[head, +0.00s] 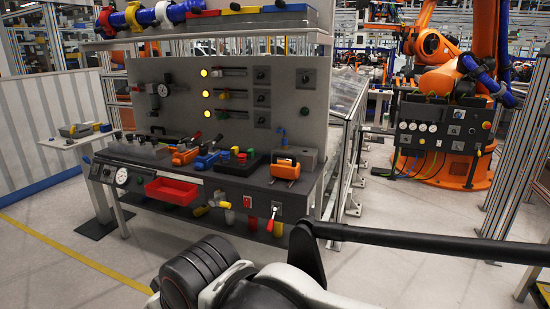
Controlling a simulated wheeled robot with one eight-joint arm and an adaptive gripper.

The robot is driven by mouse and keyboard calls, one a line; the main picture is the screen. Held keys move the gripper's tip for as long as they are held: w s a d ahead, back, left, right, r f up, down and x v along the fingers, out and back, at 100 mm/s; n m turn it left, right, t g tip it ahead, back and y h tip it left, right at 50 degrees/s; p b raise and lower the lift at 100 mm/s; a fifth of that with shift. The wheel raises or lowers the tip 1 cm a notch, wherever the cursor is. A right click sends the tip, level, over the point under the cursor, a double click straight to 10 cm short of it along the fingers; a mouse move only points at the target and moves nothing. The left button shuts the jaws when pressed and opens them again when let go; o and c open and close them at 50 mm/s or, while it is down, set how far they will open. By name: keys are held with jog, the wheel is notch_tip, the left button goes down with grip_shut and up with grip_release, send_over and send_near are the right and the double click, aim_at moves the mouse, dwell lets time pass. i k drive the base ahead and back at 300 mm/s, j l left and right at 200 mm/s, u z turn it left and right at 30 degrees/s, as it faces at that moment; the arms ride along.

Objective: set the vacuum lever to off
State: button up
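A lever with a red-orange handle (272,218) is on a pale plate at the front edge of the workbench (240,192), right of centre. Its handle points down and slightly left. No label is readable, so I cannot tell which one is the vacuum lever. My arm crosses the bottom of the view, nearer than the bench. My gripper is not in view.
A grey panel (220,100) rises behind. Orange robot arms (440,65) stand at right behind a gauge panel (437,127). Floor (100,250) is clear at left.

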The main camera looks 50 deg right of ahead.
aim_at(88, 162)
jog(key=z, duration=1.3)
jog(key=u, duration=0.25)
jog(key=i+u, duration=0.4)
jog(key=i+l+u, duration=0.3)
jog(key=i+u, duration=0.15)
jog(key=i+l, duration=0.35)
jog(key=i, duration=0.2)
jog(key=i+l+u, duration=0.15)
jog(key=i+l, duration=0.2)
jog(key=i, duration=0.25)
jog(key=i+l, duration=0.45)
jog(key=i+z, duration=0.1)
jog(key=z, duration=0.15)
jog(key=i+j+z, duration=0.25)
jog(key=z, duration=0.15)
jog(key=i+j+z, duration=0.4)
jog(key=i+j, duration=0.6)
jog(key=j, duration=0.15)
jog(key=l+z, duration=0.05)
